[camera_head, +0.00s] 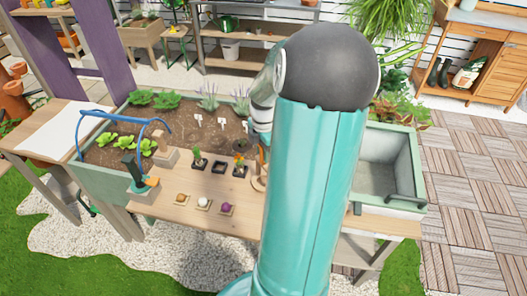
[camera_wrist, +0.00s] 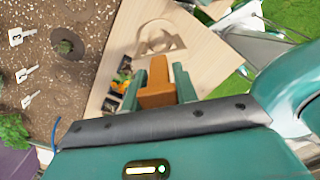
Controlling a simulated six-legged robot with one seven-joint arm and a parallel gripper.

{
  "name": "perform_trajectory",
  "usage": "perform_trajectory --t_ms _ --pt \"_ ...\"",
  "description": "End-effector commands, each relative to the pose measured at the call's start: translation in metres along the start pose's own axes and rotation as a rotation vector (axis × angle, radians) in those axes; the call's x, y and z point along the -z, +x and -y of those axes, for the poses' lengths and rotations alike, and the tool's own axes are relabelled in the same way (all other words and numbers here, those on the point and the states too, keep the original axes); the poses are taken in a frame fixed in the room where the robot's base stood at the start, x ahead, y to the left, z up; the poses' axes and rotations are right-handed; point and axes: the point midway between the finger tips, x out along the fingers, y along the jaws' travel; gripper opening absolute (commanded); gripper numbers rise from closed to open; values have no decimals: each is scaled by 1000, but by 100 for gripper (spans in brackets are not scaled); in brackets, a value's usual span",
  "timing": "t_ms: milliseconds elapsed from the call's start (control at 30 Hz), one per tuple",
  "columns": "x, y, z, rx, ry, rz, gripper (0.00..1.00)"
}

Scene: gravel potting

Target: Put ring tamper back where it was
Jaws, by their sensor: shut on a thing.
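In the wrist view my gripper (camera_wrist: 159,74) is shut on an orange-brown wooden block-like part, which I take to be the handle of the ring tamper (camera_wrist: 157,96). Its lower end is hidden from this angle. A pale wooden holder with a curved cutout (camera_wrist: 160,38) lies on the tabletop just beyond the fingertips. The holder (camera_head: 258,184) partly shows in the head view beside my arm. My arm hides most of the gripper there. A dark round ring mark (camera_wrist: 68,43) shows in the soil beside label 3.
The planter bed (camera_head: 112,157) holds plants and white labels. A grey-green basin (camera_head: 375,180) is at the right.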

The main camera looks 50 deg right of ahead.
Motion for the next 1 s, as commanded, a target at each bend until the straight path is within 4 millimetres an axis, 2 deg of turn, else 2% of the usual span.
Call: perform_trajectory --t_ms 367,400,500,833,1000 --pt "0 6 0 -1 0 0 6" --pt "0 6 0 -1 0 0 33" --pt "0 6 0 -1 0 0 51" --pt "0 3 0 -2 1 1 51" --pt "0 -17 -1 -5 1 4 51"
